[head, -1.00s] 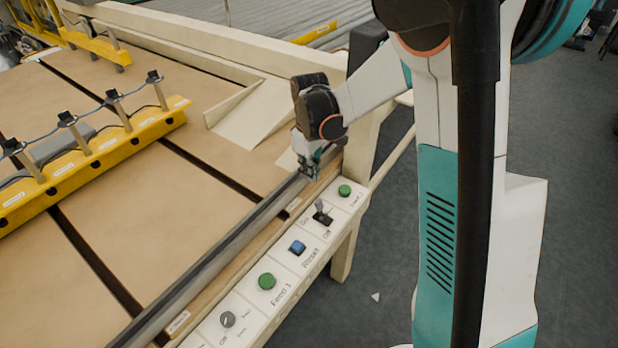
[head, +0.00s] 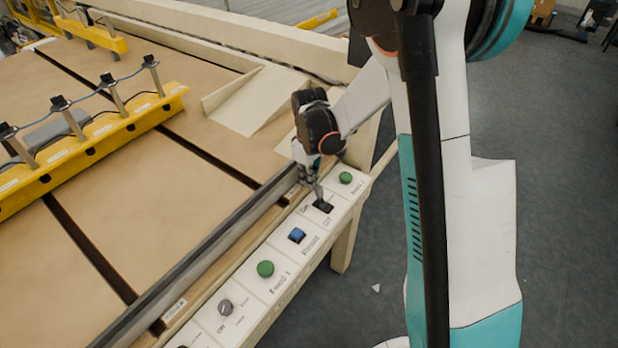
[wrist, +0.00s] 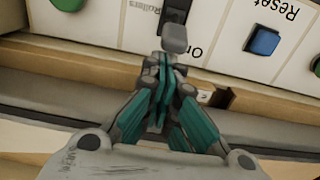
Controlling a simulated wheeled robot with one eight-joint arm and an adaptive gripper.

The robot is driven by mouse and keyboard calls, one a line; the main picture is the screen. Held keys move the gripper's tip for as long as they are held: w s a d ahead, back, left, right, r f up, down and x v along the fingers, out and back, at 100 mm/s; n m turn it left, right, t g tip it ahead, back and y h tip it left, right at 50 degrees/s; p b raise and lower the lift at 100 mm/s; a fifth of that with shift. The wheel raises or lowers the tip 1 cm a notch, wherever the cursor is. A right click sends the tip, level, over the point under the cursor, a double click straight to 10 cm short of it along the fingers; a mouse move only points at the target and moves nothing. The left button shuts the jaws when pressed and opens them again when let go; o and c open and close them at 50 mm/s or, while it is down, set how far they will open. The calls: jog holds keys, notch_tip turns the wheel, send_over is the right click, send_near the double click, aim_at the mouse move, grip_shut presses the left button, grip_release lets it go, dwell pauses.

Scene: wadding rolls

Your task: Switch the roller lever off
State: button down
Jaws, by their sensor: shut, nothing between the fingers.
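The roller lever (head: 320,194) is a grey handle on a black base in the white control panel (head: 256,290), between the blue button and the far green button. In the wrist view its grey tip (wrist: 174,38) leans towards the "On" label, and "Rollers" is printed beside it. My gripper (head: 315,180) points down at the lever from the table side. In the wrist view the gripper's teal fingers (wrist: 164,66) are closed together with nothing between them, right beside the lever's tip. I cannot tell whether they touch it.
A blue Reset button (head: 297,235) and green buttons (head: 265,268) (head: 346,178) sit close by on the panel. A grey rotary knob (head: 225,307) is at the near end. A dark metal rail (head: 215,255) runs alongside the panel. The floor to the right is open.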

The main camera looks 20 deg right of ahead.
aim_at(319, 186)
jog(key=shift+s+d+r+t, duration=0.15)
jog(key=shift+s+r+t, duration=0.05)
jog(key=shift+t, duration=0.1)
jog(key=shift+y, duration=0.3)
jog(key=shift+s+d+r+t+y+b, duration=0.2)
jog(key=shift+s+d+r+t+y, duration=0.1)
jog(key=shift+s+d+t+y, duration=0.25)
jog(key=shift+s+d+r+t+y+b, duration=0.2)
jog(key=shift+s+d+r+t+y, duration=0.15)
jog(key=shift+s+t, duration=0.4)
jog(key=shift+s+d+r, duration=0.1)
jog(key=shift+s+d, duration=0.4)
jog(key=shift+s, duration=0.15)
jog(key=shift+s+d, duration=0.15)
jog(key=shift+s, duration=0.1)
jog(key=shift+s+d, duration=0.1)
jog(key=shift+s, duration=0.05)
